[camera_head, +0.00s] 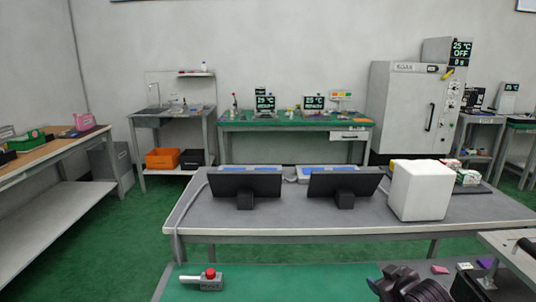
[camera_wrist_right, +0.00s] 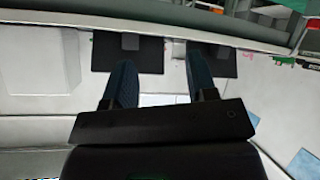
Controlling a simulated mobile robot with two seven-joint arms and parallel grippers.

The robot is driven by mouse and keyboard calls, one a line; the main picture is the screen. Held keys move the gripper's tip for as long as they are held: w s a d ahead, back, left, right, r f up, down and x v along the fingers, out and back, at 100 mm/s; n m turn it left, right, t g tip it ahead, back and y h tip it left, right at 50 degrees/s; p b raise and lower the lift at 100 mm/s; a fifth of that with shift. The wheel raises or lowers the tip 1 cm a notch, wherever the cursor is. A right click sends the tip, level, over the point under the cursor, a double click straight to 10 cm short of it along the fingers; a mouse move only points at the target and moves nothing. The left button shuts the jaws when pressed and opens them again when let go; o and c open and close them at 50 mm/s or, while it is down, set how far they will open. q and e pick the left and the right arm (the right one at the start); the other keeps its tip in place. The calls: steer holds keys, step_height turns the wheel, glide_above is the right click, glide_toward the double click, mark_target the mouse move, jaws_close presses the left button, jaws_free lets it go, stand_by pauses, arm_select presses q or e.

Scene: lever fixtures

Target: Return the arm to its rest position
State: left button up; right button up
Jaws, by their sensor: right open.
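My right gripper (camera_head: 382,286) is a dark shape at the bottom edge of the head view, over the green-topped bench. In the right wrist view its two dark blue fingers (camera_wrist_right: 160,80) stand apart with nothing between them. A small grey lever fixture (camera_head: 208,282) with a red knob sits on the green mat at the lower left, well apart from the right gripper. My left gripper is out of view.
A grey table (camera_head: 275,215) ahead bears two dark monitors (camera_head: 245,184) and a white box (camera_head: 421,190). A pink piece (camera_head: 440,269) and a purple piece (camera_head: 486,264) lie right of the gripper. The green bench (camera_head: 290,283) is clear between fixture and gripper.

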steer(key=s+f+m+p, duration=0.1)
steer(key=s+f, duration=0.2)
steer(key=s, duration=0.9)
steer(key=s+a+f+m+h+p, duration=0.1)
steer(key=s+f, duration=0.3)
steer(key=s, duration=0.8)
steer(key=s+a+f+m+h+p, duration=0.1)
steer(key=s+f, duration=0.3)
steer(key=s, duration=0.8)
steer(key=shift+s+a+m+g, duration=0.2)
steer(key=shift+s+m+g, duration=0.15)
steer(key=shift+m, duration=0.35)
steer(key=shift+o, duration=0.5)
